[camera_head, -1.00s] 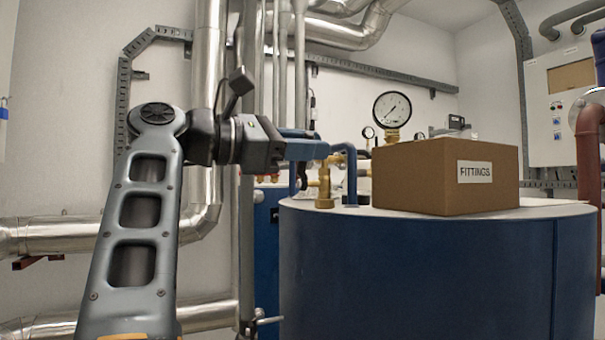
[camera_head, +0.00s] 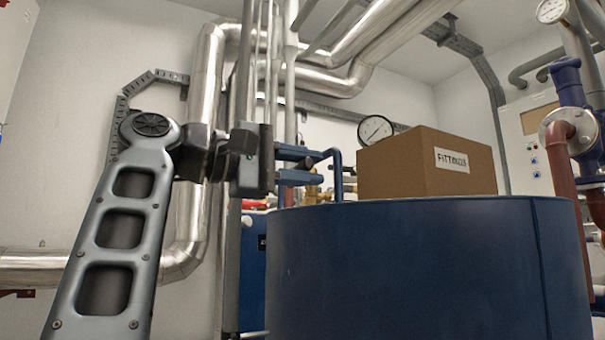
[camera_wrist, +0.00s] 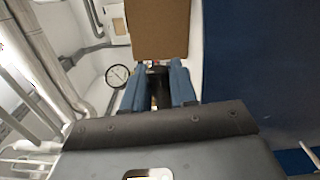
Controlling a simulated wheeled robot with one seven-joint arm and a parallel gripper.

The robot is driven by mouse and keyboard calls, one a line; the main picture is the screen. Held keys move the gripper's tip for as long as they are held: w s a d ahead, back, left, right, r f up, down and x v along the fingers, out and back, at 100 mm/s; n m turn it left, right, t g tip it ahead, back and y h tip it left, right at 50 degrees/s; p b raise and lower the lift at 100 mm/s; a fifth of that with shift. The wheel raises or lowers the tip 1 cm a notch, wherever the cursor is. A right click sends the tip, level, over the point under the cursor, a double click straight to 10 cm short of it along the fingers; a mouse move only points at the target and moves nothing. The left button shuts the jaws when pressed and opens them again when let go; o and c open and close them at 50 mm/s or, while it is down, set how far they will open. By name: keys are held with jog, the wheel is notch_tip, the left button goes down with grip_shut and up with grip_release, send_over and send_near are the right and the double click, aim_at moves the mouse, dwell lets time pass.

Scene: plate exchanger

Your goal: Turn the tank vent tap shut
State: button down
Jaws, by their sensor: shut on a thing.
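The brass tank vent tap (camera_head: 313,192) stands at the left edge of the blue tank (camera_head: 420,270), partly hidden behind my gripper. My gripper (camera_head: 316,168) reaches in from the left, with its two blue fingers one above the other. A dark piece, which looks like the tap's handle (camera_wrist: 158,72), sits between the fingers, and my gripper is shut on it. In the wrist view, a bit of brass shows below the dark piece. How far the tap is turned is hard to tell.
A cardboard box (camera_head: 415,165) labelled FITTINGS stands on the tank just right of my gripper. A pressure gauge (camera_head: 375,130) is behind it. Silver pipes (camera_head: 205,110) run behind my arm.

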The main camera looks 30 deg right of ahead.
jog(key=shift+f+m+b, duration=0.45)
jog(key=shift+f+m, duration=0.1)
jog(key=shift+m, duration=0.25)
jog(key=c, duration=1)
grip_release()
jog(key=shift+a+p, duration=0.75)
jog(key=shift+a, duration=3.2)
jog(key=shift+f, duration=0.1)
